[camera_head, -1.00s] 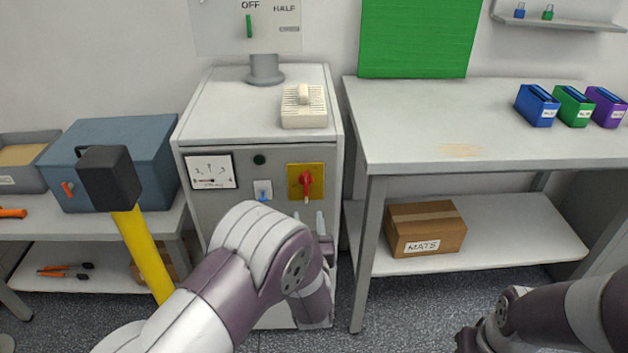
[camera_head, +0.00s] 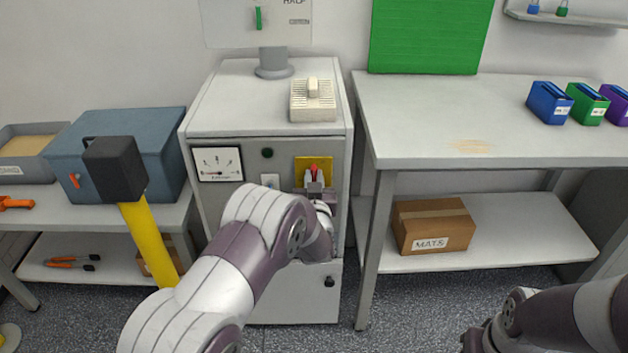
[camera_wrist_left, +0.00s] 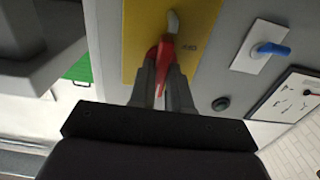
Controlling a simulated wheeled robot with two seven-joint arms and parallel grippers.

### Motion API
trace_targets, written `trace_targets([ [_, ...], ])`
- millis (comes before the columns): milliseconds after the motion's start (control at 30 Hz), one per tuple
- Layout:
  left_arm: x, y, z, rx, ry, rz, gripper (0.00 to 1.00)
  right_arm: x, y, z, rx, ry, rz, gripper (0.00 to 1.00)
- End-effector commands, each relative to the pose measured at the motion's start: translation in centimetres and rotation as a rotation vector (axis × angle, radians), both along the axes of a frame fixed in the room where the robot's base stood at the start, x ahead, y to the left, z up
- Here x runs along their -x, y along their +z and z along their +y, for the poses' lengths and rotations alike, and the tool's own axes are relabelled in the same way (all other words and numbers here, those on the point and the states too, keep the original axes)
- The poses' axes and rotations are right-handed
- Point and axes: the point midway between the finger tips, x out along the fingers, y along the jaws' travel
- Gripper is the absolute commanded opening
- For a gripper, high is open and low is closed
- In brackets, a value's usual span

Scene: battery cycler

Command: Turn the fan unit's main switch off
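The red switch handle (camera_head: 314,168) sits on a yellow plate (camera_head: 301,163) on the front of the grey cabinet (camera_head: 205,123). My left gripper (camera_head: 314,181) is at the handle. In the left wrist view the red handle (camera_wrist_left: 166,50) lies between the two close-set fingers of my left gripper (camera_wrist_left: 163,72), which look shut on it. My right gripper (camera_head: 476,340) is at the bottom right edge, dark and partly cut off.
A meter (camera_head: 218,164) and a small switch with a blue lever (camera_wrist_left: 272,49) are beside the yellow plate. A hammer (camera_head: 150,235) is at the left. A bench (camera_head: 440,115) stands close on the right.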

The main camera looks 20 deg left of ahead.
Motion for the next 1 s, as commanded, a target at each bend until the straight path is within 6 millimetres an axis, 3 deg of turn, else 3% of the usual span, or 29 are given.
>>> trace_targets([
  [467, 0.0, -0.1, 0.0, 0.049, 0.000, -0.015, 0.00, 0.0, -0.6, 0.0, 0.000, 0.000, 0.000, 0.43],
  [1000, 0.1, -0.5, 0.3, 0.472, -0.001, -0.137, 0.00, 0.0, -4.4, 0.0, 0.000, 0.000, 0.000, 0.43],
])
